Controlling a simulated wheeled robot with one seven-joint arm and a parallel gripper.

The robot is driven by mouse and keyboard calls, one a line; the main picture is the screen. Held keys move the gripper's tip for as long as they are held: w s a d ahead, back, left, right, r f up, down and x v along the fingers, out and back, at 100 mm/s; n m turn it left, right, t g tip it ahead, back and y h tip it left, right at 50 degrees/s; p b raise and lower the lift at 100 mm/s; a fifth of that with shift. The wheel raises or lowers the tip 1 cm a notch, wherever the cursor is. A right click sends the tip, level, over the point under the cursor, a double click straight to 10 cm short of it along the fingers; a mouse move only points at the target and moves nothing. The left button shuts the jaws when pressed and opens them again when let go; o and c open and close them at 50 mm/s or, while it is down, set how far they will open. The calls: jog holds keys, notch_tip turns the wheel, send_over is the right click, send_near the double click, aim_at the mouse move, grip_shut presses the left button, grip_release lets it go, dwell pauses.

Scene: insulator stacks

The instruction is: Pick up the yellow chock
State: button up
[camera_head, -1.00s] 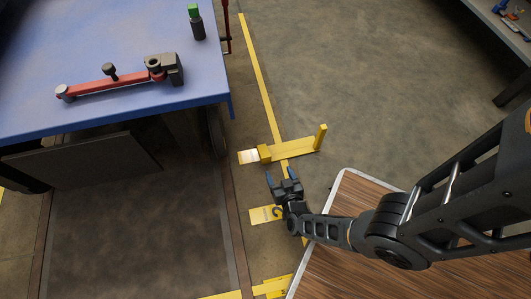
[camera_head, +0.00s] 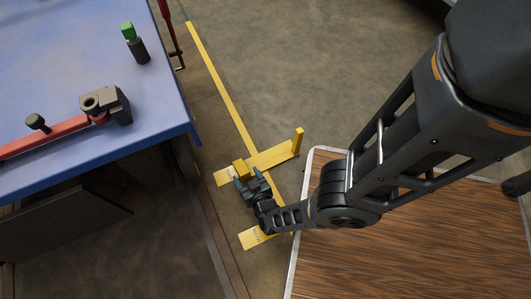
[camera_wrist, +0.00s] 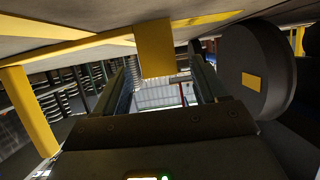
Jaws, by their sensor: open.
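The yellow chock (camera_head: 270,157) lies on the floor, a long flat bar with a tall upright post at its right end and a short block at its left end. In the wrist view its short block (camera_wrist: 155,48) shows just ahead of the gap between my fingers, with the post at the far left. My gripper (camera_head: 248,178) is open and empty, low beside the short-block end, fingers pointing toward it. It also shows in the wrist view (camera_wrist: 163,82). Whether the fingers reach around the block, I cannot tell.
A blue table (camera_head: 75,80) with a red-handled tool (camera_head: 45,136) and a green-topped black object (camera_head: 135,45) stands at left. A wood-topped surface (camera_head: 400,250) lies at lower right under my arm. A dark round wheel (camera_wrist: 255,70) is close at right in the wrist view.

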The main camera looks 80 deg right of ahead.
jog(key=shift+d, duration=0.1)
jog(key=shift+c, duration=0.3)
grip_shut()
dwell(0.4)
